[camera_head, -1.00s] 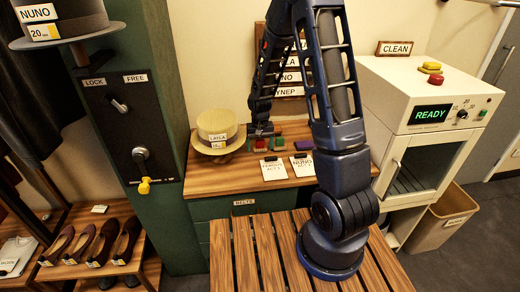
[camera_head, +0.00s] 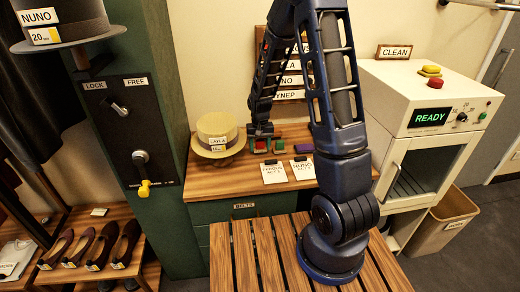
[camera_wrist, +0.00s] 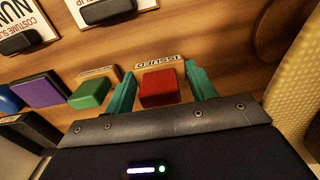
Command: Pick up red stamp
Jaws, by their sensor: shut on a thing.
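The red stamp (camera_wrist: 158,88) is a red block between the two teal fingers of my gripper (camera_wrist: 161,88) in the wrist view. My gripper is shut on it. A label strip lies just beyond it. In the head view my gripper (camera_head: 261,133) is down at the back of the wooden counter, among the stamps. The red stamp is small and partly hidden there. A green stamp (camera_wrist: 91,92) is close to the left finger, and a purple one (camera_wrist: 40,90) is farther left.
Two clipboards (camera_head: 274,172) (camera_head: 303,169) lie on the counter (camera_head: 220,186) in front of the stamps. A straw hat (camera_head: 217,136) stands left of my gripper. A name board stands behind. The white READY cabinet (camera_head: 421,128) is at the right.

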